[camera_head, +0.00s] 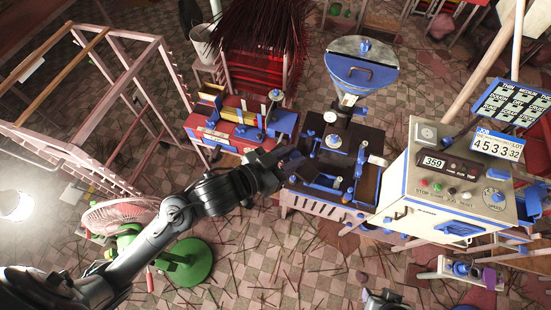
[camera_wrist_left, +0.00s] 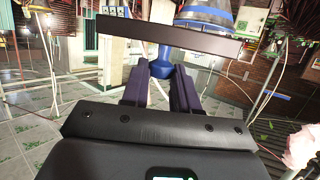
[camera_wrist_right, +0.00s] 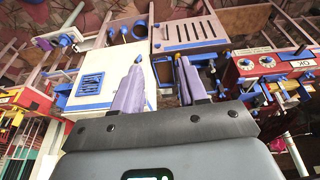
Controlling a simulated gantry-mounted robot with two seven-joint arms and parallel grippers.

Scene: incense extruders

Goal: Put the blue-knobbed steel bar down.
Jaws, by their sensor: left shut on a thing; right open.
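My left gripper (camera_head: 288,160) is at the left edge of the dark-topped machine table (camera_head: 318,192). In the left wrist view its dark purple fingers (camera_wrist_left: 162,88) are shut on a blue piece, which I take to be the knob of the blue-knobbed steel bar (camera_wrist_left: 180,82). In the head view only part of my right arm shows at the bottom edge.
A red bench with blue parts (camera_head: 215,132) stands left of the table. A control cabinet (camera_head: 450,185) is at its right and a blue-rimmed hopper (camera_head: 361,72) behind. A pink fan (camera_head: 118,215) and a green round base (camera_head: 187,263) are at lower left. Incense sticks litter the floor.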

